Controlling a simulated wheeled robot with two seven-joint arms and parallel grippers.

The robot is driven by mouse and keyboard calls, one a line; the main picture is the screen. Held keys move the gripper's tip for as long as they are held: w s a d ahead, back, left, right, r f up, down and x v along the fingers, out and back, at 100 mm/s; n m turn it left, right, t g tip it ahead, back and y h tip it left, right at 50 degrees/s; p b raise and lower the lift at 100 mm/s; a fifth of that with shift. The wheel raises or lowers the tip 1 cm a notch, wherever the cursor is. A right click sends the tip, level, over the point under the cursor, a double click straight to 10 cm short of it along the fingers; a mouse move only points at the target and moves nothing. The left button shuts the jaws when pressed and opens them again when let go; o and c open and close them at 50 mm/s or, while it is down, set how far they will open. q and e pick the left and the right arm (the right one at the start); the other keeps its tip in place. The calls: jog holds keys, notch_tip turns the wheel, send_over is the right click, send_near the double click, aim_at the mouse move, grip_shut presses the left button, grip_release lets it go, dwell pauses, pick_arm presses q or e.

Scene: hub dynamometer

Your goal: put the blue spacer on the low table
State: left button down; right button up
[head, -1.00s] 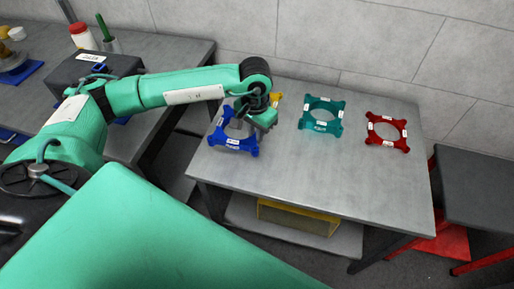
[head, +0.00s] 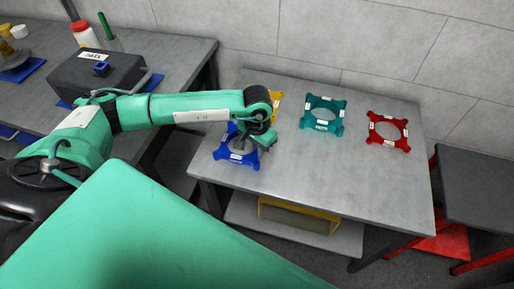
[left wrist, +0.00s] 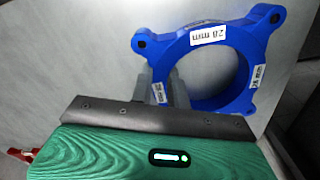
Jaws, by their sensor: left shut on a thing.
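The blue spacer (head: 238,158) is a square ring with corner lugs, at the left end of the grey table (head: 305,187). In the left wrist view the blue spacer (left wrist: 232,85) shows labels, one reading 28 mm. My left gripper (head: 262,140) is shut on one side of its ring, and the fingers (left wrist: 167,88) show in the left wrist view. I cannot tell whether the spacer touches the tabletop. A dark table (head: 480,185) stands at the right edge. My right gripper is not in view.
A yellow spacer (head: 276,104) is partly hidden behind my left gripper. A teal spacer (head: 313,123) and a red spacer (head: 375,137) lie farther right. A yellow-framed box (head: 300,217) sits on the shelf below. The grey table's front right is clear.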

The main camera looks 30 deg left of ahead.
pick_arm(q)
jog(key=c, duration=1.4)
grip_release()
jog(key=shift+o, duration=0.2)
jog(key=shift+r, duration=0.15)
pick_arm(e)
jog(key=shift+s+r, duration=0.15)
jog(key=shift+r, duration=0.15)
